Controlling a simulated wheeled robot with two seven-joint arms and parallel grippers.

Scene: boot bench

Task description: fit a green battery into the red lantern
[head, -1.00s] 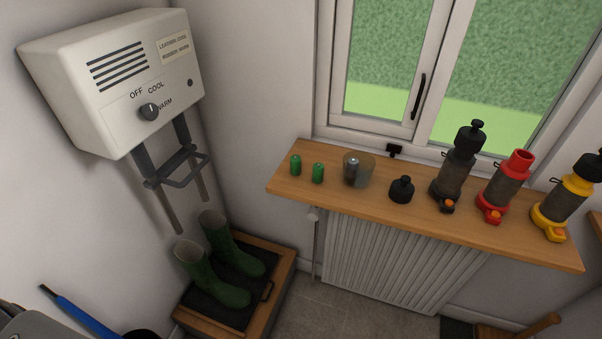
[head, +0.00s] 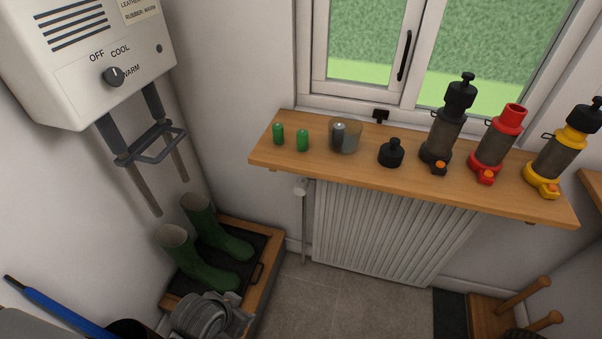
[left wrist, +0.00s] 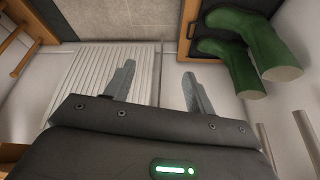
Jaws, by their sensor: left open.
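Two green batteries, one (head: 278,134) at the left end of the wooden shelf and another (head: 303,141) just right of it, stand upright. The red lantern (head: 497,140) stands upright on the right part of the shelf, its red top open with no cap on it. A loose black cap (head: 391,153) sits on the shelf left of the lanterns. My left gripper (left wrist: 160,88) is open and empty in the left wrist view, its fingers apart with the radiator and floor beyond, away from the batteries and lantern. My right gripper is not in view.
A clear cup (head: 346,136) holding a grey battery stands between the green batteries and the cap. A black lantern (head: 442,135) and a yellow lantern (head: 565,155) flank the red one. Below are a radiator (head: 380,230) and green boots (head: 205,255). A wall dryer (head: 90,60) hangs at left.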

